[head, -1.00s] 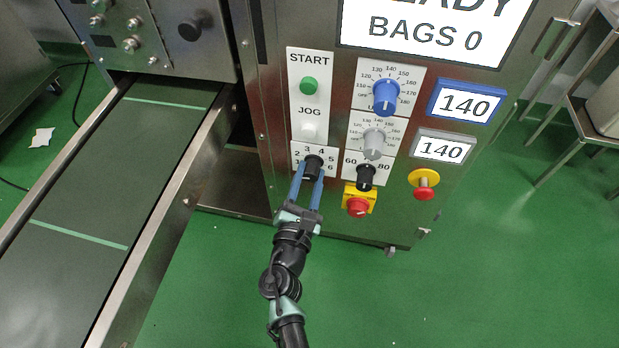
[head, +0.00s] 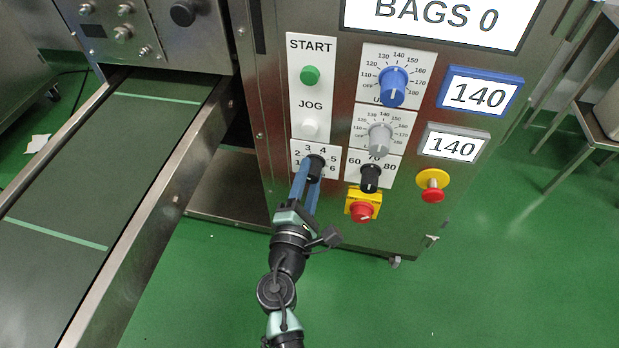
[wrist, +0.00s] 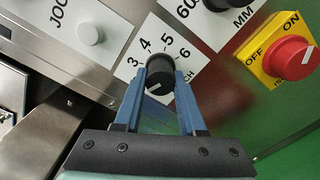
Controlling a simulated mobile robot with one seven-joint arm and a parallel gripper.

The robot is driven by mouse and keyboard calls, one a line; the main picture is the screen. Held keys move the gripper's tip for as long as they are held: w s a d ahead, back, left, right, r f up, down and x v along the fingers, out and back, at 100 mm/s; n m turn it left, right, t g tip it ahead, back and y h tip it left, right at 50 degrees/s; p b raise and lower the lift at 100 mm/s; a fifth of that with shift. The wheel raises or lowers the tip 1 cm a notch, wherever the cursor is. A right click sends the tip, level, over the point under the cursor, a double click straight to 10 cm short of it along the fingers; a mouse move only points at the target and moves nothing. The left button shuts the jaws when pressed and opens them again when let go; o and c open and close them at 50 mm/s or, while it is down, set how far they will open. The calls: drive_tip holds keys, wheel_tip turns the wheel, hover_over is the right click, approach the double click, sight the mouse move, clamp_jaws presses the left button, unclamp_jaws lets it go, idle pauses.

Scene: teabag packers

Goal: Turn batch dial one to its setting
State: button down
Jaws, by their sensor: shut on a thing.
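The batch dial is a small black knob (head: 316,168) on a white plate numbered up to 6, low on the machine's steel front. In the wrist view the knob (wrist: 160,68) sits between my two blue fingers, with a short white mark on its face. I cannot tell surely which number that mark stands for. My gripper (head: 309,180) is shut on the knob and looks rolled to one side in the head view. In the wrist view the numbers 3, 4, 5 and 6 show around the knob; the fingers hide the lower part of the plate.
A black knob (head: 370,178) marked 60 to 80 and a red switch (head: 362,212) on a yellow plate are close at the right. The white JOG button (head: 310,129) is just above. A conveyor (head: 120,170) runs along the left. Green floor is open below.

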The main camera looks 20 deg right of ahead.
idle(0.4)
drive_tip(key=shift+c, duration=2.4)
unclamp_jaws()
drive_tip(key=p+v, duration=0.2)
drive_tip(key=v, duration=1.1)
